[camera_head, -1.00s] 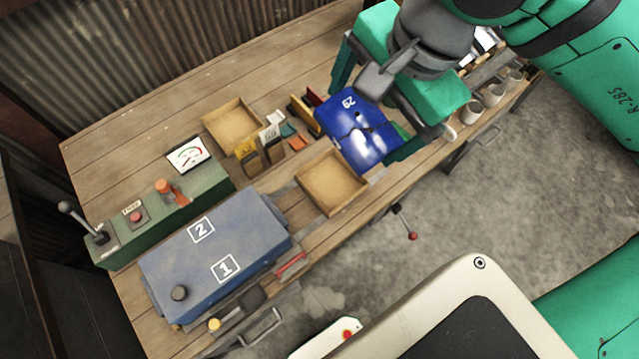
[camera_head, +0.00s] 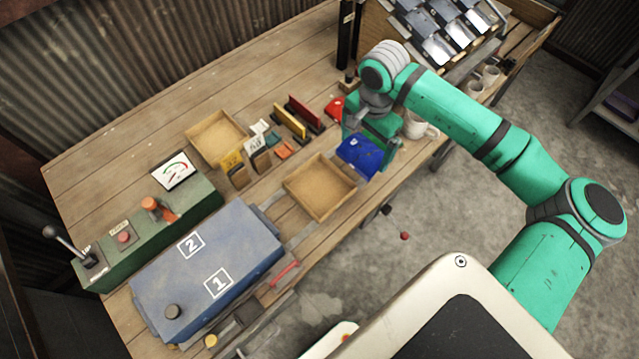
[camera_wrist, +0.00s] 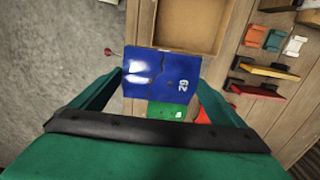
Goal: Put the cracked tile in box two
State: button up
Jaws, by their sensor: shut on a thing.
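My gripper (camera_head: 372,140) is shut on a blue tile (camera_head: 358,154), above the bench's front edge, just right of the near wooden box. In the wrist view my gripper (camera_wrist: 161,82) has a finger at each side of the blue tile (camera_wrist: 160,75). The tile bears a white number, glossy patches and a dark crack-like line. The near open wooden box (camera_head: 320,187) looks empty. A second open wooden box (camera_head: 216,140) stands farther back and also looks empty.
Between the boxes stand small yellow, white and orange pieces (camera_head: 258,150). Upright yellow (camera_head: 290,121) and red (camera_head: 307,113) plates stand behind my gripper. A green piece (camera_wrist: 165,110) lies below the tile. A white mug (camera_head: 418,128) is to its right; a lever panel (camera_head: 150,220) is left.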

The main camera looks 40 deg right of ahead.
jog(key=w+a+f, duration=0.1)
jog(key=a+f, duration=0.1)
jog(key=a, duration=0.1)
jog(key=w+a+f, duration=0.2)
jog(key=a+f, duration=0.1)
jog(key=a, duration=0.1)
jog(key=w+a+f, duration=0.1)
jog(key=a+f, duration=0.2)
jog(key=shift+w+a+f, duration=0.15)
jog(key=shift+a+f, duration=0.05)
jog(key=shift+a, duration=0.15)
jog(key=shift+w+a+f, duration=0.1)
jog(key=shift+a+f, duration=0.1)
jog(key=shift+f, duration=1.6)
jog(key=shift+f, duration=0.1)
jog(key=o, duration=0.9)
